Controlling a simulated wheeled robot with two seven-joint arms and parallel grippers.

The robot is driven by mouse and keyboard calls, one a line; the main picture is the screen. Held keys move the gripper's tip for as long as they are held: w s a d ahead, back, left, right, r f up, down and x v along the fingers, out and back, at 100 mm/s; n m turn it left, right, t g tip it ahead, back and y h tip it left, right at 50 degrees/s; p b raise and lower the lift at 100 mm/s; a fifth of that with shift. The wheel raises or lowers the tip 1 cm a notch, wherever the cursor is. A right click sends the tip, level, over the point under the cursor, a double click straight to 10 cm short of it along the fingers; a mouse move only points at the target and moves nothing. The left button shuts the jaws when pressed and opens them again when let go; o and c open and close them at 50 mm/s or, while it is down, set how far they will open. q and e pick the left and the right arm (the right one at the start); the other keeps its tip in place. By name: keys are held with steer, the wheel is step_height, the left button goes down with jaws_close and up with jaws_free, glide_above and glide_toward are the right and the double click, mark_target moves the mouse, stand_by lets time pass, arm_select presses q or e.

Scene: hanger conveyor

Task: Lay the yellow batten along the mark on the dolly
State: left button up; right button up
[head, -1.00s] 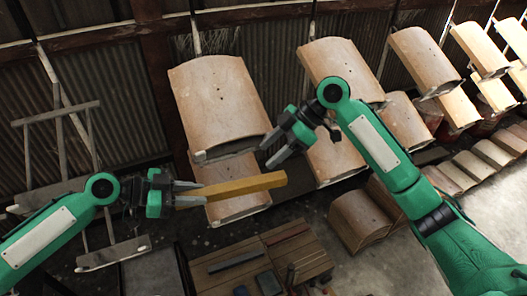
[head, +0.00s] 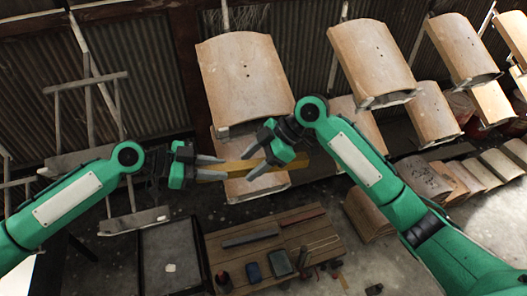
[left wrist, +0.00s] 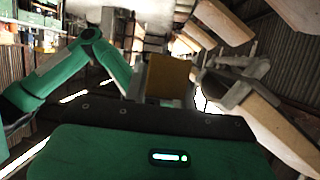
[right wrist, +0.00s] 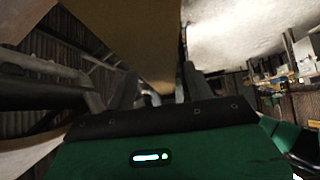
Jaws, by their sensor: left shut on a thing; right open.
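The yellow batten (head: 231,170) is held nearly level in front of the hanging curved panels in the head view. My left gripper (head: 221,169) is shut on its left end; the batten also shows end-on in the left wrist view (left wrist: 168,80). My right gripper (head: 249,166) is open, and its fingers overlap the batten's middle in the head view. I cannot tell whether they touch it. A dark, flat-topped frame (head: 155,250) with a pale patch (head: 170,267) stands at the lower left and may be the dolly. No clear line mark shows on it.
A wooden bench (head: 225,226) with tools and small blocks stands below the batten, right of the dark frame. Curved panels (head: 245,80) hang from a conveyor behind the grippers. More panels (head: 425,178) stand on the floor at right.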

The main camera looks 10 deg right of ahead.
steer(key=shift+a+f, duration=0.2)
steer(key=c, duration=1.1)
arm_select(q)
steer(key=o, duration=1.1)
steer(key=shift+a, duration=0.1)
